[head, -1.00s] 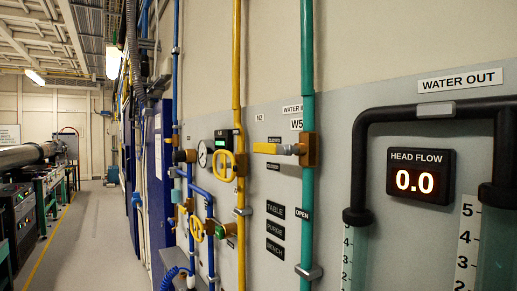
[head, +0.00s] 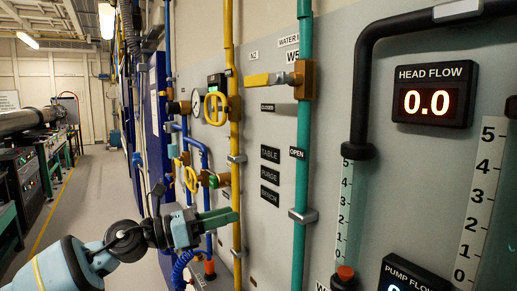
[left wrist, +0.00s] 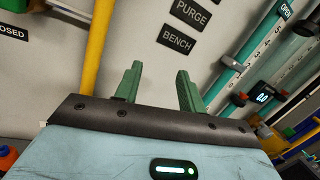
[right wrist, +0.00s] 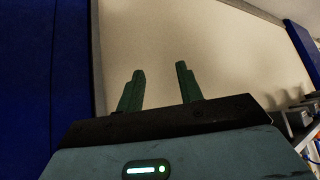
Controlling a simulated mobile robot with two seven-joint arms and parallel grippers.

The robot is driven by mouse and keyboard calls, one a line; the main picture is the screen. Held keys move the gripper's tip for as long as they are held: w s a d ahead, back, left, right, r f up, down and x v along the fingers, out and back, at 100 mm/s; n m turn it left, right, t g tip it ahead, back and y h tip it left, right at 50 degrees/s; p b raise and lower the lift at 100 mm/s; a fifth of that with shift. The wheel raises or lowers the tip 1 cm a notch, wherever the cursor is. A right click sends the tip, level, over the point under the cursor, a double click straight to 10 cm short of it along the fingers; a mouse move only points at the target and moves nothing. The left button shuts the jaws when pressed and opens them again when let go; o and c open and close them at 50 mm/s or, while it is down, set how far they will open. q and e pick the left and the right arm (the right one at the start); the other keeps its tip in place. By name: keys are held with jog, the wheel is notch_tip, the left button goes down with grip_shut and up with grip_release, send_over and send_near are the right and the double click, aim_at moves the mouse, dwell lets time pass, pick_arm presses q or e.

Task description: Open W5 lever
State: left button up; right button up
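The W5 lever (head: 257,80) is a yellow handle on a brass valve (head: 304,80) on the green pipe (head: 304,150). The handle lies sideways, pointing left, across the pipe. The W5 label above it is partly hidden by the pipe. An OPEN label (head: 297,152) sits beside the pipe below the valve. My left gripper (head: 228,217) is below and left of the lever, apart from it, with empty fingers. In the left wrist view its green fingers (left wrist: 156,88) stand apart. My right gripper (right wrist: 159,88) shows only in its wrist view, fingers apart and empty, facing a plain wall.
A yellow pipe (head: 235,135) with a yellow round handle (head: 215,108) runs left of the green pipe. The HEAD FLOW display (head: 433,94) reads 0.0. A black pipe (head: 361,85) and scaled tubes stand at right. The aisle floor (head: 90,190) is clear.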

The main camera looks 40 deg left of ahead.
pick_arm(q)
jog(key=s+d+r+m+g, duration=0.1)
jog(key=s+d+r+m, duration=0.1)
jog(key=r+m, duration=0.5)
jog(key=s+d+r+m, duration=0.1)
jog(key=d+r+m, duration=0.1)
jog(key=r+m, duration=0.5)
jog(key=m+t+y+b, duration=0.1)
jog(key=m+y+b, duration=0.1)
jog(key=m+y, duration=0.2)
send_near(251, 81)
jog(key=x, duration=0.4)
jog(key=shift+p+x, duration=0.3)
jog(key=shift+x, duration=3)
jog(key=shift+d, duration=0.1)
pick_arm(e)
jog(key=shift+s+a+f, duration=0.1)
jog(key=shift+s+f, duration=0.2)
jog(key=shift+f, duration=0.2)
jog(key=shift+s+f, duration=0.25)
jog(key=shift+f, duration=0.2)
jog(key=shift+w, duration=0.1)
pick_arm(q)
jog(key=shift+s, duration=0.1)
jog(key=c, duration=0.8)
grip_shut()
pick_arm(e)
jog(key=shift+w, duration=0.1)
